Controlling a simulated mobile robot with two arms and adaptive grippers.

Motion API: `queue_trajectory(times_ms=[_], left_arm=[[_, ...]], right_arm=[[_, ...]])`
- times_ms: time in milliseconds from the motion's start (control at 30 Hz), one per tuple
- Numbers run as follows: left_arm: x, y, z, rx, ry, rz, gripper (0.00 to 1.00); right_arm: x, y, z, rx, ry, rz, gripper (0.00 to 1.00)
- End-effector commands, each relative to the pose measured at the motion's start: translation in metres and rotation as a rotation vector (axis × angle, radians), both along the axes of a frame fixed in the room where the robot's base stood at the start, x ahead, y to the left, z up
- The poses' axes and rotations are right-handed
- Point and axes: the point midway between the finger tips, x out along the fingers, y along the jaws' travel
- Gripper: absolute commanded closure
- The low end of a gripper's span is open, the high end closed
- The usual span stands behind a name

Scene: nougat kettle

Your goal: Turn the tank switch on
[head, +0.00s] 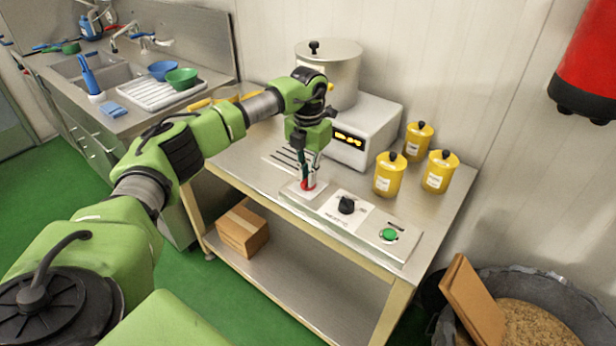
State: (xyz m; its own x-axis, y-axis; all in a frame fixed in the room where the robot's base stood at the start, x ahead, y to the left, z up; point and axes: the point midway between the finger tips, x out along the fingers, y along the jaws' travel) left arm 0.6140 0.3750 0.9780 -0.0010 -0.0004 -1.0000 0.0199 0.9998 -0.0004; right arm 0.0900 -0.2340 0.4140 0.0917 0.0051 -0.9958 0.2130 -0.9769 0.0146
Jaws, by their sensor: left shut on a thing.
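A long pale control panel (331,211) lies along the front of the steel table. It carries a small red switch (306,186) at its left end, a black knob (346,204) in the middle and a green button (389,234) at the right. My left gripper (307,179) points down at the left end and is shut on the red switch, partly hiding it. The labels are too small to read, so I cannot tell which control is named for the tank. A steel pot (338,68) with a lid stands behind my arm. My right gripper is not in view.
A white machine (375,133) with a yellow display stands behind the panel. Several yellow canisters (389,175) stand to its right. A cardboard box (242,231) sits on the lower shelf. A dark tub (571,290) stands at lower right. The sink counter (120,121) is at left.

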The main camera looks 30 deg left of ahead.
Motion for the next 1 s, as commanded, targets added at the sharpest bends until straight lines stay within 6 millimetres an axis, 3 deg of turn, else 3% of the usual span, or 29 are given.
queue_trajectory(times_ms=[700,733,800,1000], left_arm=[[0.0014,0.0006,0.0021,0.001,-0.005,-0.075,1.00],[0.0014,0.0006,0.0021,0.001,-0.006,-0.075,0.86],[0.0013,0.0005,0.0019,0.001,-0.005,-0.075,0.74],[0.0007,0.0003,0.0010,0.001,-0.003,-0.074,0.74]], right_arm=[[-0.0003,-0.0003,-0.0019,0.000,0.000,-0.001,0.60],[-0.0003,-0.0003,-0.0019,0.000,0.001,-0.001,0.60],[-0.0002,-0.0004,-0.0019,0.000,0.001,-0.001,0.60],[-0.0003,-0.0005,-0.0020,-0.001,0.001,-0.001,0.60]])
